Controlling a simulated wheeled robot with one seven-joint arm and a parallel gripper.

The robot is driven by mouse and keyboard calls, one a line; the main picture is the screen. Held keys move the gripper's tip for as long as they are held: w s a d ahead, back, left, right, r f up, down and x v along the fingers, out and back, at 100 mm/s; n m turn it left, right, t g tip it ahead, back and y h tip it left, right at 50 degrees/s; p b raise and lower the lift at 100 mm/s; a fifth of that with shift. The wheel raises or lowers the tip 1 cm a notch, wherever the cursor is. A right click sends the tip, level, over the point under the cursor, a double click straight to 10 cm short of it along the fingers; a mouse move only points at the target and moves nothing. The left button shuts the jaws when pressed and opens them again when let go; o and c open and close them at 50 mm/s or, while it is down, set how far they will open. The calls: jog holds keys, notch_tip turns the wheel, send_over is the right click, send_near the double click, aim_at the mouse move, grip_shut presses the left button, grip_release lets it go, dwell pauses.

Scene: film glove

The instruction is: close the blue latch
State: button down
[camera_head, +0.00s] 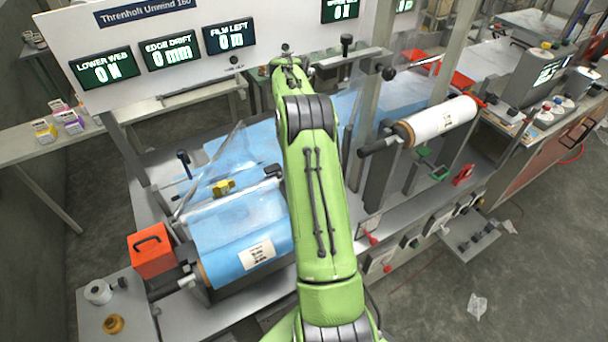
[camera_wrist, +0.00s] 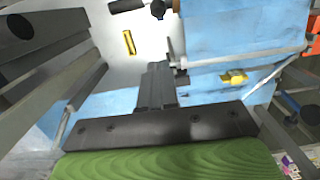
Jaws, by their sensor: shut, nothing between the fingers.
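A dark blue upright lever with a flat top (camera_head: 183,158), which looks like the blue latch, stands at the left of the film bed in the head view. In the head view my green arm hides the gripper and part of the bed.
The blue film roll also shows in the head view (camera_head: 238,235), with a yellow clamp (camera_head: 222,187) behind it. An orange box (camera_head: 151,250) stands left of the roll. A white film roll (camera_head: 440,120) and metal posts stand right of my arm. The sign panel (camera_head: 190,15) rises behind.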

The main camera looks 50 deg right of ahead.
jog(key=s+a+f, duration=0.1)
jog(key=f, duration=0.5)
jog(key=s+f, duration=0.2)
jog(key=f, duration=0.4)
jog(key=shift+s+a+f, duration=0.2)
jog(key=shift+s+a, duration=0.1)
jog(key=shift+a, duration=0.05)
jog(key=shift+f, duration=0.1)
